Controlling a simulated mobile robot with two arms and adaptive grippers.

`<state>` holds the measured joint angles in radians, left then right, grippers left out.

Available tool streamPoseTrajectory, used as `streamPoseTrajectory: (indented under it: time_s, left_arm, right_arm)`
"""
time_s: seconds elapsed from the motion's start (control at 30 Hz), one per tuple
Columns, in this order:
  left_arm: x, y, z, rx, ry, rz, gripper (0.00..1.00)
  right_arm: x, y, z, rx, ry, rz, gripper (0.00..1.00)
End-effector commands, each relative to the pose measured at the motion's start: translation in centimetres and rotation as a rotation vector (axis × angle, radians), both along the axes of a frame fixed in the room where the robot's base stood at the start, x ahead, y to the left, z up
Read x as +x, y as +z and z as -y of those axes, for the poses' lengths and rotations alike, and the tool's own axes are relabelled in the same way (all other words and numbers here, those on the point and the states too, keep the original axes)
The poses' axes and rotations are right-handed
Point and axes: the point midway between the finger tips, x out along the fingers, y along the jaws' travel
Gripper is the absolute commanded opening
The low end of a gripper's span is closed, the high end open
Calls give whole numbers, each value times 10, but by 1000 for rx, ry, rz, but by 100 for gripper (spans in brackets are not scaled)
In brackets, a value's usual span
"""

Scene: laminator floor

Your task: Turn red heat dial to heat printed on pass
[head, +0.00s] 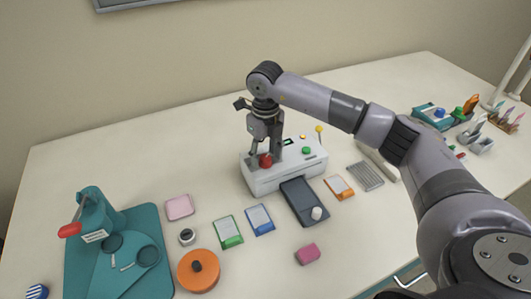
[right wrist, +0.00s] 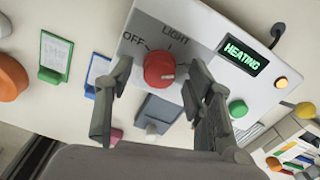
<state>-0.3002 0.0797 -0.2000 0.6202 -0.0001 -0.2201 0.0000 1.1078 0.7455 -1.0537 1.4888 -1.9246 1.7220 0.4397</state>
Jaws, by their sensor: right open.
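The red heat dial (head: 265,160) sits on the front left of the white laminator (head: 262,182). In the right wrist view the dial (right wrist: 158,68) has OFF and LIGHT printed beside it; its exact setting is hard to tell. A display (right wrist: 243,55) on the laminator reads HEATING. My right gripper (head: 266,153) is open, pointing down, with its fingers on either side of the dial. Passes lie in front: a green one (head: 228,232), a blue one (head: 259,220) and an orange one (head: 339,187). Their print is too small to read. My left gripper is out of view.
A dark grey tray (head: 300,200) lies before the laminator. A green button (right wrist: 238,108) and a lit amber lamp (right wrist: 281,83) are on its top. A pink block (head: 307,254), an orange round container (head: 198,272) and a teal punch station (head: 95,220) stand nearer.

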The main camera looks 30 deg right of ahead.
Motion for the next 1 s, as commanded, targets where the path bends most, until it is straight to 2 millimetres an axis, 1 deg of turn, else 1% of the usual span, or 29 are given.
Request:
streamPoseTrajectory:
  time_s: [0.17,0.27,0.6,0.73,0.9,1.0]
  left_arm:
    - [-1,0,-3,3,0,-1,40]
    - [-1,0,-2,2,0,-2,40]
    - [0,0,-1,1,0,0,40]
    - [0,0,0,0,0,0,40]
    - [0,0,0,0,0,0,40]
    - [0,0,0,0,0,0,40]
  right_arm:
    - [0,4,0,0,1,0,49]
    - [1,15,0,0,1,2,49]
    - [1,85,0,1,1,3,49]
    - [1,106,0,1,0,3,49]
    - [0,118,0,0,0,1,49]
    - [0,120,0,0,0,0,49]
